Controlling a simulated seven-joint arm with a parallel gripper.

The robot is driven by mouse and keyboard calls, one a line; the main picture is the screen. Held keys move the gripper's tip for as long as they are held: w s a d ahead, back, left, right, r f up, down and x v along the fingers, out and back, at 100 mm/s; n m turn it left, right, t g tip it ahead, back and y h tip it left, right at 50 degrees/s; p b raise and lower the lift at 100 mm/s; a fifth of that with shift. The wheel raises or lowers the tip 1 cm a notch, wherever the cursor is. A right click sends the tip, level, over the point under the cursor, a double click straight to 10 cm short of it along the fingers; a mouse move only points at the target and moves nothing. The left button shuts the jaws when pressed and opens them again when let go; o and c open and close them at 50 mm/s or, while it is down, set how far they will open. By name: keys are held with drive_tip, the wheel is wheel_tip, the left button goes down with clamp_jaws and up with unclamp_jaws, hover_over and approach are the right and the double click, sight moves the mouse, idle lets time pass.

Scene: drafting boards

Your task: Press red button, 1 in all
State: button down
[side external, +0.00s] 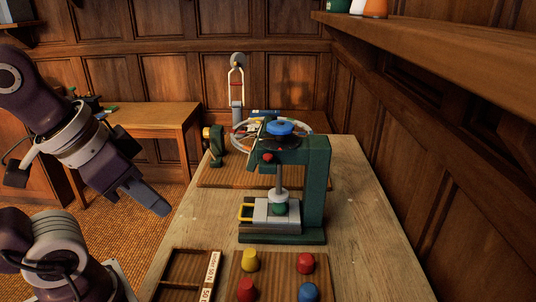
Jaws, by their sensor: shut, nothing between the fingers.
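A green press-like machine (317,190) stands on the wooden table, with a blue knob (280,128) on top. A small round red button (268,157) sits on the front of its upper arm. On a board at the table's near end stand two red round caps, one at the right (305,262) and one at the near left (246,290); I cannot tell whether they are buttons. My gripper (161,208) is shut and empty, pointing down and right. It is in the air left of the machine, apart from the red button.
Beside the red caps are a yellow cap (250,260) and a blue cap (308,292). A wooden frame (180,278) with a labelled strip lies to their left. A spoked wheel (240,138) stands behind the machine. The table (365,235) is clear on the right.

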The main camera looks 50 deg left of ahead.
idle(0.9)
drive_tip(key=w+a+r+n+t, duration=0.1)
drive_tip(key=w+r+n, duration=0.3)
drive_tip(key=w, duration=0.8)
drive_tip(key=w+a+r+n+t, duration=0.2)
drive_tip(key=w+r+n, duration=0.2)
drive_tip(key=w, duration=0.9)
drive_tip(key=shift+r+t, duration=0.3)
drive_tip(key=shift+r, duration=0.6)
drive_tip(key=shift+a, duration=0.1)
hover_over(268, 158)
drive_tip(key=shift+h, duration=0.3)
drive_tip(key=f, duration=0.6)
drive_tip(key=shift+s+a+f, duration=0.2)
drive_tip(key=shift+a, duration=0.15)
drive_tip(key=shift+d+f, duration=0.25)
drive_tip(key=shift+f, duration=0.35)
drive_tip(key=shift+a+f, duration=0.35)
drive_tip(key=shift+f, duration=0.3)
